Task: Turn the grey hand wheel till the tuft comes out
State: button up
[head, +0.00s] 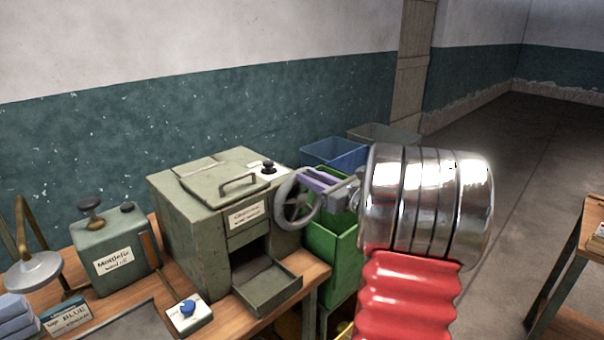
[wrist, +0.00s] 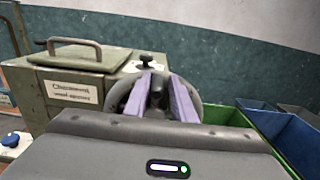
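The grey hand wheel (head: 281,202) is on the right side of the olive-green machine (head: 197,215), whose label is hard to read. My gripper (head: 312,180) is at the wheel's upper right, its purple fingers reaching toward the rim. In the wrist view the fingers stand apart, one on each side of a dark upright piece, seemingly the wheel's handle. Slim gaps seem to show beside it, and I cannot tell if either finger touches it. The wheel (wrist: 114,94) is partly hidden behind the fingers. The tray (head: 268,287) below the machine's dark opening looks empty. No tuft is in view.
Green bins (head: 331,245) and a blue bin (head: 335,152) stand right of the machine, close to my arm. A smaller green box (head: 115,250), a blue-button box (head: 188,310) and a lamp-like stand (head: 33,270) are on the left of the bench. Open floor lies at right.

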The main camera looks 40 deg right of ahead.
grip_shut()
jog(key=shift+d+f, duration=0.2)
jog(key=shift+d, duration=0.75)
jog(key=shift+d+f, duration=0.2)
jog(key=shift+d, duration=0.7)
jog(key=shift+w+d+f, duration=0.1)
jog(key=shift+d+f, duration=0.45)
jog(key=shift+d, duration=0.2)
jog(key=shift+d+f, duration=0.55)
jog(key=shift+d, duration=0.2)
jog(key=shift+d+f, duration=0.5)
jog(key=shift+f, duration=0.35)
jog(key=shift+d+f, duration=0.45)
jog(key=shift+f, duration=0.35)
